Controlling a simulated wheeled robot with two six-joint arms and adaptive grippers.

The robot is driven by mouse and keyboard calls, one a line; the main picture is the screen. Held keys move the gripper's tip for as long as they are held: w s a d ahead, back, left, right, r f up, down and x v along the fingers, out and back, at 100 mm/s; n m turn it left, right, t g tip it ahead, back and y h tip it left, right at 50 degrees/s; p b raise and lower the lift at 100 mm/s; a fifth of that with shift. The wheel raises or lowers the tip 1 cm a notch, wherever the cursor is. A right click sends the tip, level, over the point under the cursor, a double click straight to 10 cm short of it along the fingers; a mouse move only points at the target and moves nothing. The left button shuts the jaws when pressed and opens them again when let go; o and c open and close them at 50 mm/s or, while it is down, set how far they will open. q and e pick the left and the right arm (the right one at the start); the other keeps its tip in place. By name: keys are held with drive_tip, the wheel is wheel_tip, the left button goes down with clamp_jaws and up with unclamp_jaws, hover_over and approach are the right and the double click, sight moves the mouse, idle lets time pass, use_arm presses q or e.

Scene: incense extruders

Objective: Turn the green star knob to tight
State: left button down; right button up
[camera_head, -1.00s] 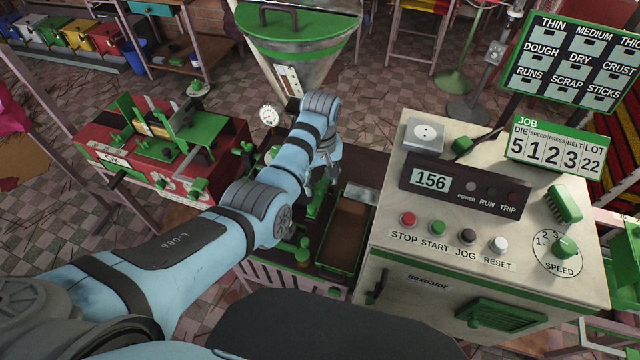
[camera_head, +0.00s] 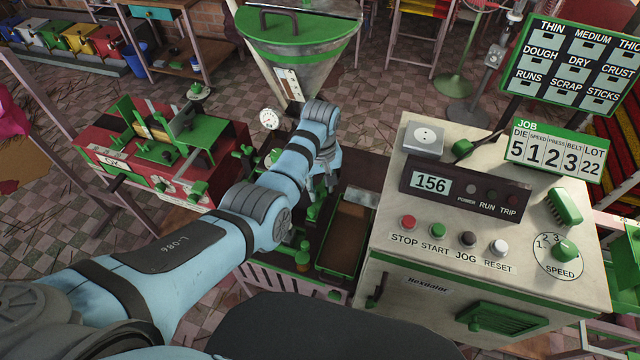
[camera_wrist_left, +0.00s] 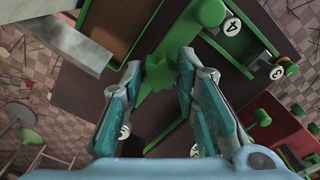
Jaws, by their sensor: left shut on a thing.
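The green star knob (camera_wrist_left: 160,73) shows in the left wrist view between the two fingers of my left gripper (camera_wrist_left: 160,68). The gripper is shut on it. In the head view my left gripper (camera_head: 322,186) points down at the dark red machine deck, left of the cream control cabinet, and my wrist and fingers hide most of the knob. I cannot read any tight mark for the knob. My right gripper is not in view.
A green-rimmed tray (camera_head: 347,236) lies just right of the gripper. The cream control cabinet (camera_head: 390,262) stands further right, showing 156. A hopper (camera_head: 300,65) and a round gauge (camera_head: 269,118) are behind. A red cutting machine (camera_head: 228,140) stands to the left.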

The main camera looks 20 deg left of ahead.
sight(321, 188)
use_arm(q)
drive_tip(key=shift+r+m+p, duration=0.15)
drive_tip(key=shift+m+p, duration=0.7)
drive_tip(key=shift+m, duration=0.35)
drive_tip(key=m+p, duration=0.1)
drive_tip(key=m, duration=0.1)
drive_tip(key=shift+m, duration=2.8)
drive_tip(key=c, duration=1.2)
unclamp_jaws()
drive_tip(key=shift+c, duration=0.2)
wheel_tip(321, 188, up, 12)
